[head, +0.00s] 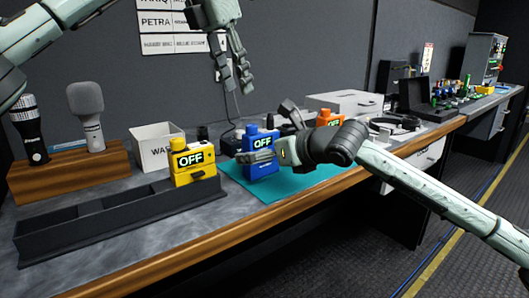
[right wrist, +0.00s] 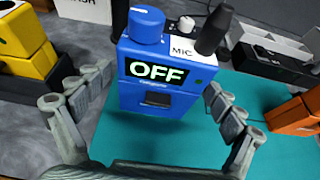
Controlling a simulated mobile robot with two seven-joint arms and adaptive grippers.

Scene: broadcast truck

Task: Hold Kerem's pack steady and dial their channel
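A blue pack (head: 262,143) stands upright on a teal mat (head: 290,183), its screen reading OFF. In the right wrist view the blue pack (right wrist: 160,80) shows a blue dial (right wrist: 146,25), a MIC label and a black stub on top. My right gripper (right wrist: 155,95) is open, with fingers apart on either side of the pack's front. A yellow pack (head: 193,165) and an orange pack (head: 330,120) also read OFF. My left gripper (head: 237,88) hangs open and empty above the blue pack. A wall sheet (head: 180,25) lists names, including PETRA; Kerem's name is not readable.
A black divided tray (head: 110,222) lies at the front left. Two microphones stand in a wooden block (head: 70,172) beside a white bin (head: 155,148). Headphones (head: 397,122) and a grey case lie to the right. The wooden counter edge (head: 230,232) runs along the front.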

